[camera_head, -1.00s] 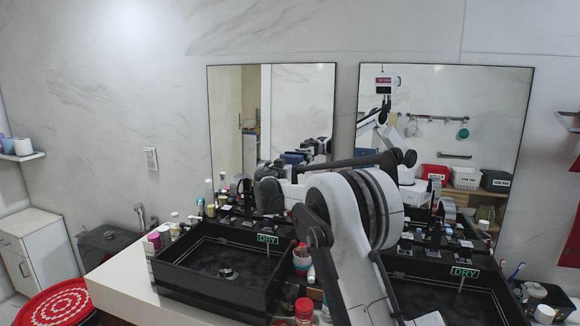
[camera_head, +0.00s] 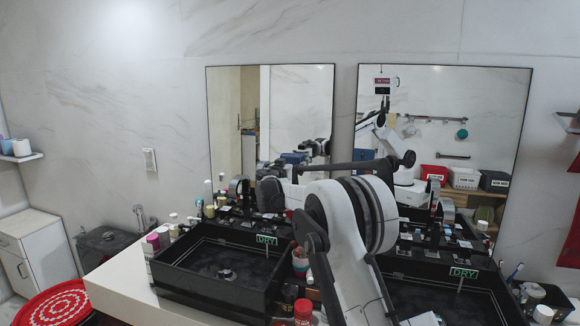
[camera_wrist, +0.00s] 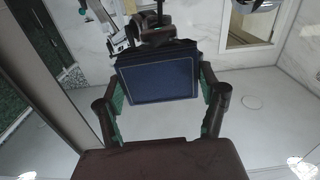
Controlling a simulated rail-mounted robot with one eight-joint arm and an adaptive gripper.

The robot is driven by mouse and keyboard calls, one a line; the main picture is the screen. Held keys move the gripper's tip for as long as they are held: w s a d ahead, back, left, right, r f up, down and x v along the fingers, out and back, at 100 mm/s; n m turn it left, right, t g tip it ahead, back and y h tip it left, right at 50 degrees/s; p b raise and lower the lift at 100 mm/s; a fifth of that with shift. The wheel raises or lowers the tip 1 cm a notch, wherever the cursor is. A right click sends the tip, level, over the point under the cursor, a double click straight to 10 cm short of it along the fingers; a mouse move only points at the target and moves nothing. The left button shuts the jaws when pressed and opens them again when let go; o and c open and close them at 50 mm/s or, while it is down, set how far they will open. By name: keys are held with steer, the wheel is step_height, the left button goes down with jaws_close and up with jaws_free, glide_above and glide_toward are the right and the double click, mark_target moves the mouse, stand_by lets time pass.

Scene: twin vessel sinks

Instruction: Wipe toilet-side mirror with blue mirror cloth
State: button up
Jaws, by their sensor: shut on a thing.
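The left mirror (camera_head: 294,105) and the right mirror (camera_head: 450,110) hang on the marble wall behind the sinks. I cannot tell from labels which is the toilet-side one. In the wrist view my gripper (camera_wrist: 160,88) is shut on the blue mirror cloth (camera_wrist: 158,84), a dark blue flat square between the two fingers. A reflected arm shows just beyond the cloth, so it faces a mirror; contact cannot be told. In the head view my arm reaches toward the left mirror, where a blue patch and dark gripper parts show in reflection. The gripper itself is largely hidden there.
Black sink basins marked DRY, left (camera_head: 215,290) and right (camera_head: 440,300), stand on the white counter (camera_head: 130,290). Bottles, cups and small jars crowd their edges and the strip below the mirrors. A red patterned round lid (camera_head: 55,304) is at lower left.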

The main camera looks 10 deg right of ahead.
steer(key=shift+w, duration=0.1)
steer(key=d, duration=0.1)
steer(key=s+d+b, duration=0.1)
steer(key=s+d, duration=0.1)
steer(key=shift+d, duration=0.3)
stand_by(0.3)
steer(key=shift+w+a, duration=0.15)
steer(key=shift+o, duration=0.2)
steer(key=shift+w+a+r, duration=0.1)
steer(key=shift+w+a, duration=0.4)
steer(key=shift+a, duration=0.3)
steer(key=shift+w+a, duration=0.45)
steer(key=shift+a, duration=0.3)
